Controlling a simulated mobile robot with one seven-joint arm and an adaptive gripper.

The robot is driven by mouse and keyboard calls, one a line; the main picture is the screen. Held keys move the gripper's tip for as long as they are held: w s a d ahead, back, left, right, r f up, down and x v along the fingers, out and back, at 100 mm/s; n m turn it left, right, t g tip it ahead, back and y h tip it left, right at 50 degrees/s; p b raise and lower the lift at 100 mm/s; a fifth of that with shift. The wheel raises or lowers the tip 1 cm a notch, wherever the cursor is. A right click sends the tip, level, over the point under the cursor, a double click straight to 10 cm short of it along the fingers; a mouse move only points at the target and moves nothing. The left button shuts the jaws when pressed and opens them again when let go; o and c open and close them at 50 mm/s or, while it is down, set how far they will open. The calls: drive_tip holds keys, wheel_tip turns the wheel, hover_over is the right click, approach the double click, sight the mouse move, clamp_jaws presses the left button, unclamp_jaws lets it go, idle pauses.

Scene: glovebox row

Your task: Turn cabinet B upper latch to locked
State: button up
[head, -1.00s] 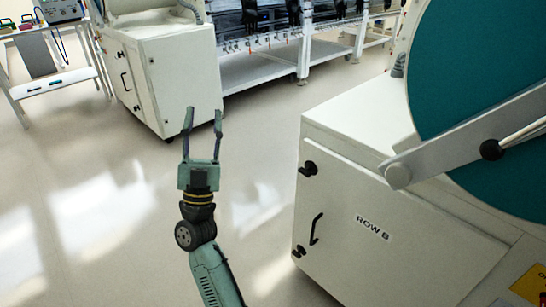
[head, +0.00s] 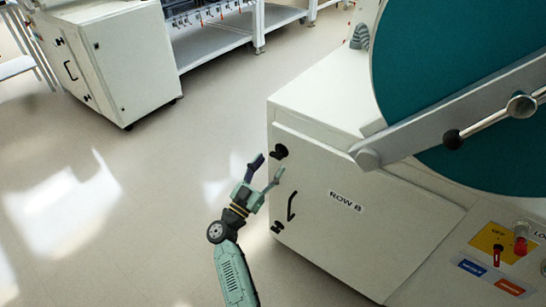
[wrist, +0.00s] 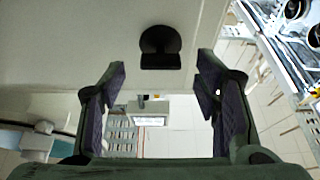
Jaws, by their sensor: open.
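Cabinet B (head: 350,240) is a white cabinet with a "ROW B" label on its door, at the right of the head view. Its upper latch (head: 280,152) is a black knob near the door's upper left corner, and a black door handle (head: 291,206) sits below it. My gripper (head: 267,167) is open and empty, with its fingertips close to the upper latch. In the wrist view the upper latch (wrist: 160,47) appears dark and rounded, just beyond the gap between the two fingers. I see no contact. Its exact turn angle is hard to tell.
A lower black latch (head: 277,227) is on the same door. A large teal disc (head: 450,90) with a grey bar (head: 440,125) rises above the cabinet. Another white cabinet (head: 130,60) stands at the back left. The floor (head: 130,200) left of cabinet B is clear.

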drive_tip(key=shift+x, duration=1.55)
drive_tip(key=shift+c, duration=0.2)
drive_tip(key=c, duration=1.1)
drive_tip(key=shift+a+m, duration=0.1)
drive_tip(key=shift+m, duration=0.5)
drive_tip(key=m+g+b, duration=0.1)
drive_tip(key=m+g, duration=0.2)
drive_tip(key=m, duration=0.4)
drive_tip(key=m+g+h+b, duration=0.1)
drive_tip(key=m+g+b, duration=0.1)
drive_tip(key=m, duration=0.5)
drive_tip(key=m+g+h+b, duration=0.1)
drive_tip(key=m+g+b, duration=0.1)
drive_tip(key=m, duration=0.5)
drive_tip(key=shift+w+a+r+g, duration=0.15)
drive_tip(key=shift+a+r+g, duration=0.1)
drive_tip(key=shift+g, duration=0.55)
